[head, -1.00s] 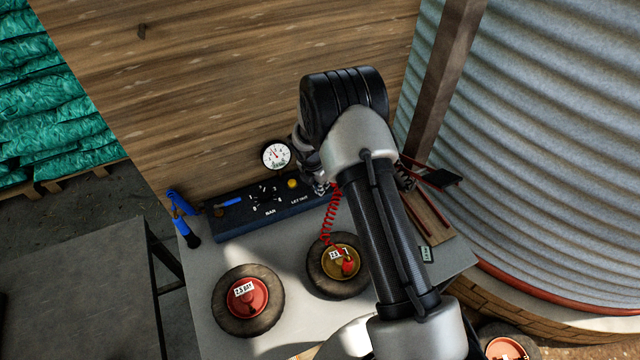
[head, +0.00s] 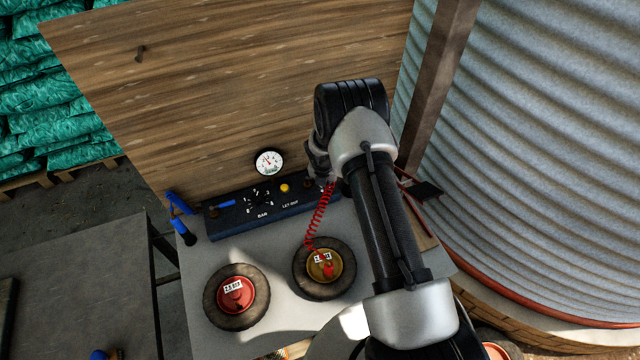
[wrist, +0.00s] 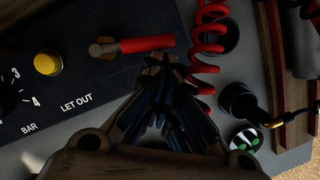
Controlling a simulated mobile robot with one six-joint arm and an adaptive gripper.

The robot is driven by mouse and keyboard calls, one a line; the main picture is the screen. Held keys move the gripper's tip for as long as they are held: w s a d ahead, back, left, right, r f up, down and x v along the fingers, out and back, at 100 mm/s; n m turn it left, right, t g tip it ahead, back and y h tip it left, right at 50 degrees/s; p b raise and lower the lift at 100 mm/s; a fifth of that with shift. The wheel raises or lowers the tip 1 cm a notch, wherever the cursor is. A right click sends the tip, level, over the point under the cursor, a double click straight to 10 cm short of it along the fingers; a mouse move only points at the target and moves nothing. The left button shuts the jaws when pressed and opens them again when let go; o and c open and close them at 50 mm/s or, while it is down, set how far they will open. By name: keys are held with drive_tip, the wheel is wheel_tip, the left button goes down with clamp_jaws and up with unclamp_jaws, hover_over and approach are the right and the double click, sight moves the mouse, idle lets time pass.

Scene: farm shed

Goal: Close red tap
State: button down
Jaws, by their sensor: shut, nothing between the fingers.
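The red tap (wrist: 148,43) shows in the wrist view as a red lever on a brass pivot, on the dark blue panel (wrist: 75,95). Its lever lies nearly crosswise in the picture, pointing right from the pivot. My gripper (wrist: 165,68) is shut and empty. In that picture its fingertips lie just below the right part of the red lever; whether they touch it I cannot tell. In the head view my arm hides the red tap and the fingertips.
A red coiled hose (head: 318,215) hangs close to the right of the lever and runs to a wheel with a yellow hub (head: 324,265). A second wheel has a red hub (head: 235,295). A yellow button (wrist: 47,63), a blue lever (head: 226,204) and a gauge (head: 268,162) are nearby.

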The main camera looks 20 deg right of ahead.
drive_tip(key=shift+w+d, duration=0.4)
drive_tip(key=shift+w, duration=0.2)
drive_tip(key=shift+f, duration=0.1)
idle(0.5)
